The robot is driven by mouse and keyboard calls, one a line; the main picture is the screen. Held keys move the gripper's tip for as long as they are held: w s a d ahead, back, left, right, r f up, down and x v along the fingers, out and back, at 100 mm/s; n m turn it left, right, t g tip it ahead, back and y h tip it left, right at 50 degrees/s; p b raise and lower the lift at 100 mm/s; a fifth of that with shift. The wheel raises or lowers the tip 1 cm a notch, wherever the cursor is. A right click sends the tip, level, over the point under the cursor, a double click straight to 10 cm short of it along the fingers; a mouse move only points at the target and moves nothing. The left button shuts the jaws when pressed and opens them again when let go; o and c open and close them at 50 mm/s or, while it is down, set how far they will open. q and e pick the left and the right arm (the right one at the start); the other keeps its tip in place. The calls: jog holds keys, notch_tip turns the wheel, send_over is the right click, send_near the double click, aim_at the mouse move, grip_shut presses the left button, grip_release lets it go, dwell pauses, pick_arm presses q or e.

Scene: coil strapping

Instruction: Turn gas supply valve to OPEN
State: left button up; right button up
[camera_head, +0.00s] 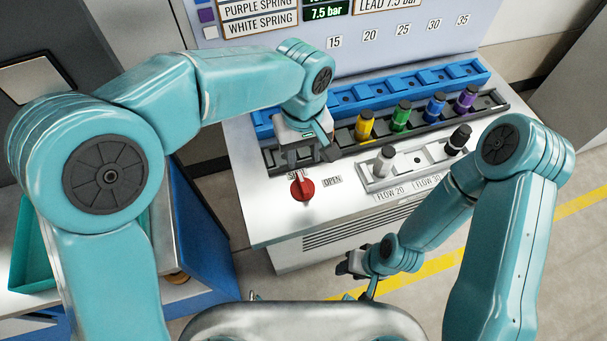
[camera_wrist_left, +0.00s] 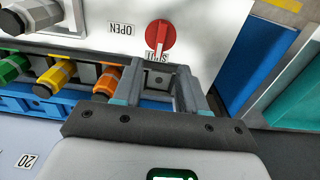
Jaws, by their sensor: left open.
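The red gas supply valve knob (camera_head: 302,187) sits on the white front panel of the bench, and it also shows in the left wrist view (camera_wrist_left: 161,38). Its pale pointer mark is toward the SHUT label (camera_wrist_left: 160,58), which the knob and gripper partly cover. The OPEN label (camera_head: 332,181) is beside the knob. My left gripper (camera_head: 308,155) is open and empty, above the rack just behind the knob. In the left wrist view its two fingers (camera_wrist_left: 160,80) point toward the knob, apart from it. My right gripper (camera_head: 350,265) hangs low in front of the bench, its jaws unclear.
Yellow (camera_head: 364,126), green (camera_head: 401,116), blue and purple cartridges stand along the black rack. A FLOW plate (camera_head: 410,165) with grey and black posts lies right of the knob. A blue rail runs behind.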

aim_at(303, 182)
pick_arm(q)
notch_tip(303, 182, down, 10)
jog(key=shift+f+p, duration=0.25)
jog(key=shift+p, duration=0.1)
jog(key=shift+s, duration=0.2)
jog(key=shift+w, duration=0.15)
grip_shut()
